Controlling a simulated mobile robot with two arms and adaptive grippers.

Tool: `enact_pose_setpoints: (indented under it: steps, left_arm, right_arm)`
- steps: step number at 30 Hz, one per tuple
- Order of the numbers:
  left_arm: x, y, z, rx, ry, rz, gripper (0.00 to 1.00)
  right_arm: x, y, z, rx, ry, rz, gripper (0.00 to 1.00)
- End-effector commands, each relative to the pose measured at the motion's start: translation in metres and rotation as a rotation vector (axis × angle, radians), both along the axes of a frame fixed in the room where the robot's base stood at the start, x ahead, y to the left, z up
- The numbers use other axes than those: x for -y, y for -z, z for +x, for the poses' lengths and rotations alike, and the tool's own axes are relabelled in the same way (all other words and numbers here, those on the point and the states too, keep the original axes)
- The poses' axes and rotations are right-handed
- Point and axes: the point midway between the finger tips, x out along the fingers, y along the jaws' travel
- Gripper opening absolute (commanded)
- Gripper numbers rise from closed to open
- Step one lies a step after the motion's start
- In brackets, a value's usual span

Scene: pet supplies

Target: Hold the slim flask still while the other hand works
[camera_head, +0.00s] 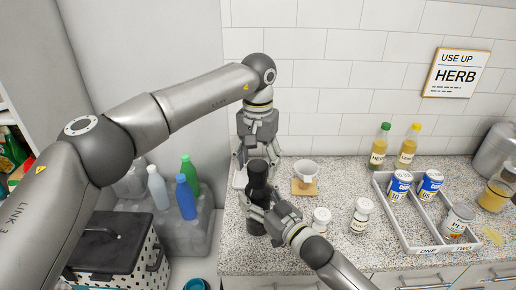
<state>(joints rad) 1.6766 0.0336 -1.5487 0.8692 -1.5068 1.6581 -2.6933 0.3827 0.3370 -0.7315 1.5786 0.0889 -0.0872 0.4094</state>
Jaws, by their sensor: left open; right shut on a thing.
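The slim flask (257,182) is black and stands upright at the left part of the speckled counter. My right gripper (258,211) comes in from the lower right and is shut on the flask's lower body, hiding part of it. My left gripper (258,158) points down from above, open. Its fingers are spread around or just behind the flask's top; I cannot tell whether they touch it.
A white cup (306,171) on a cork coaster (304,188) and two white-capped jars (361,215) (321,221) stand right of the flask. A divided tray (408,236) holds cans. Two oil bottles (379,147) (408,147) stand behind. Bottles (187,197) stand left, off the counter.

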Motion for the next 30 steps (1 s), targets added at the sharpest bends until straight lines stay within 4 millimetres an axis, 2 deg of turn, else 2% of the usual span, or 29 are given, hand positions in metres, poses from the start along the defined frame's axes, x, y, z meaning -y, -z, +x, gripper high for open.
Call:
enact_pose_setpoints:
  steps: [5,13,24,30]
  left_arm:
    - [0.0000,0.0117,-0.0003,-0.001,0.000,0.000,0.62]
    - [0.0001,0.0127,-0.0003,0.000,0.000,0.000,0.62]
    - [0.0000,0.0123,-0.0002,0.000,0.000,0.000,0.15]
    - [0.0001,0.0122,-0.0001,0.000,-0.083,0.000,0.15]
  right_arm:
    - [-0.0001,-0.0005,0.0001,0.001,0.000,0.001,0.00]
    - [-0.0001,-0.0004,0.0001,0.001,0.000,0.001,0.00]
    - [-0.0001,-0.0005,0.0001,0.001,0.000,0.001,0.00]
    - [0.0000,-0.0005,0.0001,0.001,0.000,0.001,0.00]
